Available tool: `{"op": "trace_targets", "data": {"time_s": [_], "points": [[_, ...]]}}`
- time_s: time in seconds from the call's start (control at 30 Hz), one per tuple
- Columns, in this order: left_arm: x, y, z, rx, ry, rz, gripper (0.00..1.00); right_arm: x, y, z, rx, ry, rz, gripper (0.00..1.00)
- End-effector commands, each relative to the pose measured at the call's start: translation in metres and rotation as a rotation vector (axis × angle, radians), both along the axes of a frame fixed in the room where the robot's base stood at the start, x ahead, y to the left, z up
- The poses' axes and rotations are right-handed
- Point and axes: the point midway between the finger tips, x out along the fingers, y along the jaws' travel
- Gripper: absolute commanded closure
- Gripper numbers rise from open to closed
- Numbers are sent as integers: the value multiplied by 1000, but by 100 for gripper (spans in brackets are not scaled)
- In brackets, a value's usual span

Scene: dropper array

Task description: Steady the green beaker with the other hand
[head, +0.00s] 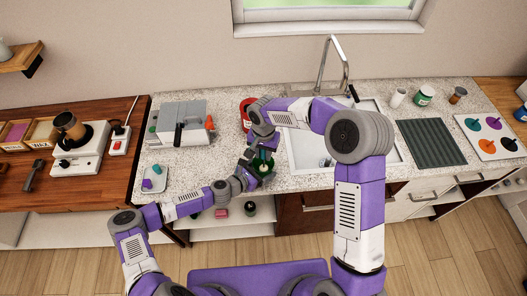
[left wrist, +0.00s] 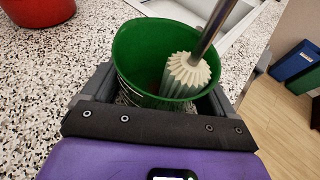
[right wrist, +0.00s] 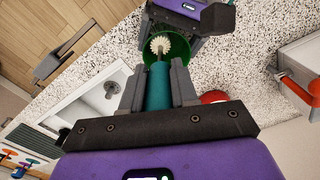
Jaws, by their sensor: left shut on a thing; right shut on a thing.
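The green beaker (head: 266,173) stands on the speckled counter near its front edge, left of the sink. In the left wrist view the beaker (left wrist: 145,50) sits between the fingers of my left gripper (left wrist: 165,92), which is shut on it. My right gripper (right wrist: 158,78) is shut on the teal handle (right wrist: 157,92) of a brush. The brush's pale ridged head (left wrist: 188,75) is inside the beaker's mouth, on its metal shaft. It also shows in the right wrist view (right wrist: 160,44). The beaker's bottom is hidden.
A red container (head: 246,112) stands just behind the beaker. The sink (head: 305,150) with its tall tap (head: 322,62) is to the right. A small tray (head: 154,180) and a grey machine (head: 178,122) are to the left. My right arm covers part of the sink.

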Motion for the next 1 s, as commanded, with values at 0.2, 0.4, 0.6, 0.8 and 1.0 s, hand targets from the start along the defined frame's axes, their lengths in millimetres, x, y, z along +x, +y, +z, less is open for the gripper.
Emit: {"op": "trace_targets", "data": {"time_s": [0.2,0.4,0.6,0.8,1.0], "points": [[0,0,0,0,0,0,49,0,0,-5,0,0,0,100],[0,0,0,0,0,0,49,0,0,-9,0,0,0,100],[0,0,0,0,0,0,49,0,0,-13,0,1,1,100],[0,0,0,0,0,0,49,0,0,-17,0,0,1,100],[0,0,0,0,0,0,49,8,0,-16,0,-1,-1,100]]}}
